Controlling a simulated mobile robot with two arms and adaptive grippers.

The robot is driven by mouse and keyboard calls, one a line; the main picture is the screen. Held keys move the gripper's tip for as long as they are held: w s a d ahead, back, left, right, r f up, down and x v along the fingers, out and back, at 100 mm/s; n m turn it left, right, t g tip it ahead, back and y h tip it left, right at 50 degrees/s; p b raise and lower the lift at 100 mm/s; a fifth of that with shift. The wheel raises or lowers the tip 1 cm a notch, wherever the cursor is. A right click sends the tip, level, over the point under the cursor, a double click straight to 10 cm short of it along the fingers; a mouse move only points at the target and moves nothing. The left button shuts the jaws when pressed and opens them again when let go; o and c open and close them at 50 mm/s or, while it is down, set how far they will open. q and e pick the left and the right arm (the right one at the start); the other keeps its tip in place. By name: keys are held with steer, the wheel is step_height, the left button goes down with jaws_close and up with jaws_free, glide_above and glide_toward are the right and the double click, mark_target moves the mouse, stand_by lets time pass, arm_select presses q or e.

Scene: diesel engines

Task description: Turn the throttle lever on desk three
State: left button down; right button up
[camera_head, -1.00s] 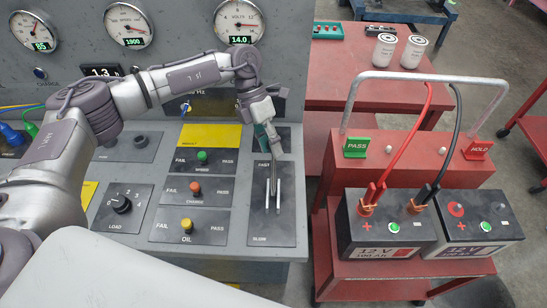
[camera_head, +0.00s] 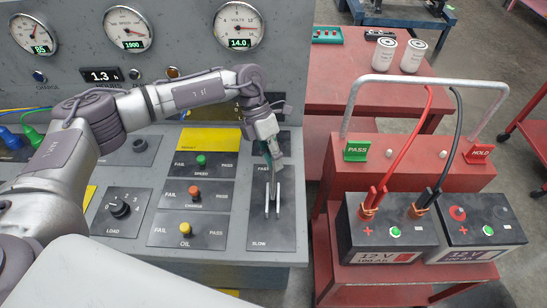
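The throttle lever (camera_head: 272,200) shows as pale upright bars on a dark plate (camera_head: 259,232) marked SLOW at its lower end, on the right side of the grey desk. My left gripper (camera_head: 273,165) reaches down from above, just beyond the upper end of the lever. Its fingers point down at the plate. The fingers are small and overlap the plate, so I cannot tell whether they are open or shut or whether they touch the lever. The upper part of the plate is partly hidden by the gripper. My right gripper is not in view.
Left of the lever are a green button (camera_head: 201,160), an orange button (camera_head: 194,191), a yellow button (camera_head: 185,228) and a LOAD knob (camera_head: 119,209). Gauges line the back panel. A red cart (camera_head: 400,273) with two batteries (camera_head: 387,230) stands close on the right.

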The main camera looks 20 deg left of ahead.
arm_select(q)
steer(key=shift+w+r, duration=0.25)
steer(key=shift+r, duration=0.1)
steer(key=shift+s+d+r+b, duration=0.15)
steer(key=shift+s+b, duration=0.15)
steer(key=shift+b, duration=0.25)
steer(key=shift+s+d+r, duration=0.1)
steer(key=shift+s+r, duration=0.4)
steer(key=shift+s, duration=0.1)
steer(key=c, duration=1.1)
jaws_free()
steer(key=shift+s+f, duration=0.1)
steer(key=shift+a+r, duration=0.3)
steer(key=v, duration=1.1)
steer(key=shift+r, duration=0.15)
